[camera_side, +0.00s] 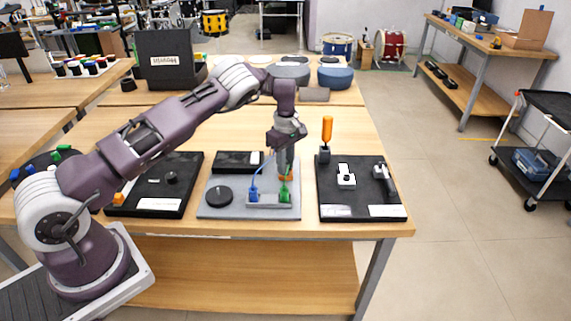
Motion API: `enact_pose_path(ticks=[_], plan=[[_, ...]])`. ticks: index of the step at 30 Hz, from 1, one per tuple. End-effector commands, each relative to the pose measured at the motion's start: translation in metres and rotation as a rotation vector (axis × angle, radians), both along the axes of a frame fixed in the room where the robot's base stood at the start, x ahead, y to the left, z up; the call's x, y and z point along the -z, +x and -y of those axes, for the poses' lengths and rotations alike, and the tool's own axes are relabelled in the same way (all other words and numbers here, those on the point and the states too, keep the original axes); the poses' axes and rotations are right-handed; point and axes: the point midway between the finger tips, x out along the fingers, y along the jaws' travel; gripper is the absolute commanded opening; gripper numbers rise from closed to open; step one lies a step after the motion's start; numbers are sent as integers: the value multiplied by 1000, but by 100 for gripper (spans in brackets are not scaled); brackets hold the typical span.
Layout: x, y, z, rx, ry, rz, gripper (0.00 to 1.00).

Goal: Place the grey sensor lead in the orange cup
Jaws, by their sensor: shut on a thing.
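My gripper (286,150) points down over the grey middle pad and is shut. It seems to be shut on the grey sensor lead (286,164), a slim grey piece that is hard to tell from the fingers at this size. Just below it a small orange patch shows, which looks like the orange cup (285,177). The lower end of the lead is at or just above this cup; I cannot tell whether it is inside. A green holder (285,196) in front hides part of the cup.
A blue holder (253,195) with a thin blue cable stands left of the green one. A black disc (219,196) lies on the grey pad (207,211). A tall orange-handled tool (327,130) stands close on the right, by the right black pad (332,203). Another black pad (186,178) lies left.

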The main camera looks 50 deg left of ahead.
Motion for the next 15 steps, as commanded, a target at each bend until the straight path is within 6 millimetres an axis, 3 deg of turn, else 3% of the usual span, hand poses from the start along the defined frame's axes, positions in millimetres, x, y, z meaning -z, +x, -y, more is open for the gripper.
enact_pose_path(ticks=[9, 10, 12, 15], plan=[[3, 1, 0, -1, 0, 3, 0], [3, 1, 0, -1, 0, 3, 27], [2, 1, 0, -1, 0, 3, 41], [2, 1, 0, -1, 0, 3, 43]])
